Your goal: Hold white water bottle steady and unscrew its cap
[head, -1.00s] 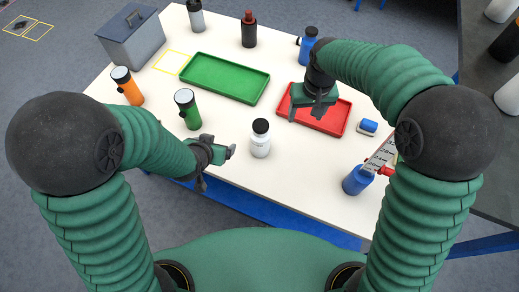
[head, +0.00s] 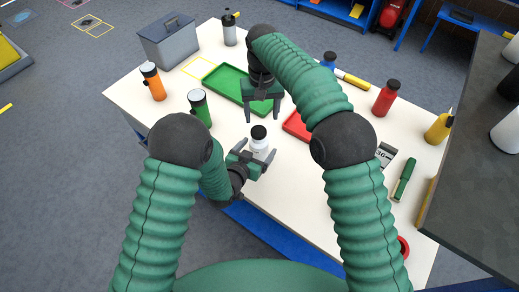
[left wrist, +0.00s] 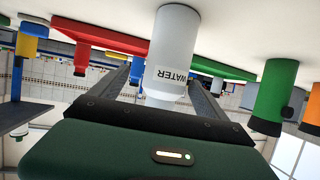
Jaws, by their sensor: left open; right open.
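The white water bottle (head: 260,146) stands upright on the table with its black cap (head: 258,132) on. In the left wrist view, which is upside down, the white bottle (left wrist: 178,45) shows its WATER label. My left gripper (head: 253,158) is open, low at the bottle's near side, with its fingers pointing toward it, one to each side. I cannot tell whether they touch it. My right gripper (head: 262,117) is open and empty, pointing down above and slightly behind the cap, apart from it.
A green bottle (head: 200,108) stands left of the white one, with an orange bottle (head: 153,82) farther left. A green tray (head: 222,84) lies behind and a red tray (head: 295,125) to the right, partly hidden by my right arm. A grey toolbox (head: 170,45) stands at the back left.

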